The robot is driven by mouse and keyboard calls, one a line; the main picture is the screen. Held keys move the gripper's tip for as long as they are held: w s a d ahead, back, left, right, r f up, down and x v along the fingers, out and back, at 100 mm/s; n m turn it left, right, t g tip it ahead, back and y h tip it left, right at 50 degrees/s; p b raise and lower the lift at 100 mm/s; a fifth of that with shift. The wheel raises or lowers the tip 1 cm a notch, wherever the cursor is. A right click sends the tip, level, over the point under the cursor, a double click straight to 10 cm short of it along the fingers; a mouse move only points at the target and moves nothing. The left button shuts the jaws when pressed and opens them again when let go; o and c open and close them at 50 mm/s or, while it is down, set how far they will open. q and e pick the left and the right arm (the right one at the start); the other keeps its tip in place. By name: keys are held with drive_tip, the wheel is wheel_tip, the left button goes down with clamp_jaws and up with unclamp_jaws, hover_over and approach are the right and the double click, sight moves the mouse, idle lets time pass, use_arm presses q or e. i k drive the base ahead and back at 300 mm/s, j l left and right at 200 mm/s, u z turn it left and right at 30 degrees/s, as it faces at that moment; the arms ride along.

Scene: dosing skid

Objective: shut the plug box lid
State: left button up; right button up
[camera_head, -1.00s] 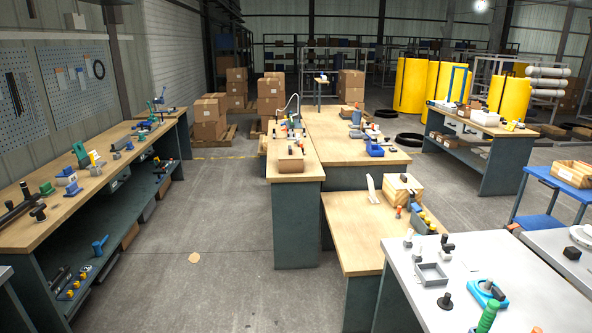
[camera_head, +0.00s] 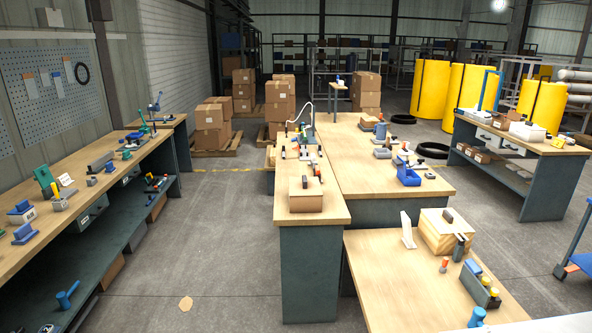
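A pale wooden box (camera_head: 441,234) with a dark piece on its top stands on the low wooden table (camera_head: 385,285) at the right. A smaller brown box (camera_head: 305,196) stands at the near end of the long middle bench (camera_head: 312,217), with a dark piece at its top. I cannot tell which of these, if either, is the plug box, or make out how a lid sits. Neither of my grippers is in view.
A white upright piece (camera_head: 407,231) stands left of the wooden box, and a grey block with coloured knobs (camera_head: 480,284) to its right. A workbench (camera_head: 95,200) runs along the left wall. Open floor (camera_head: 225,240) lies between it and the middle bench.

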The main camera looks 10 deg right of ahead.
sight(401, 165)
drive_tip(key=i+l+u, duration=0.1)
drive_tip(key=i+u, duration=0.25)
drive_tip(key=i, duration=1.4)
drive_tip(key=i+z, duration=0.3)
drive_tip(key=i, duration=0.15)
drive_tip(key=i+j+z, duration=0.25)
drive_tip(key=i, duration=0.2)
drive_tip(key=i+j+z, duration=0.1)
drive_tip(key=i+z, duration=0.2)
drive_tip(key=i, duration=0.15)
drive_tip(key=z, duration=1.1)
drive_tip(key=l+u, duration=0.2)
drive_tip(key=u, duration=0.25)
drive_tip(key=l+u, duration=0.25)
drive_tip(key=u, duration=0.2)
drive_tip(key=l+u, duration=0.2)
drive_tip(key=u, duration=0.25)
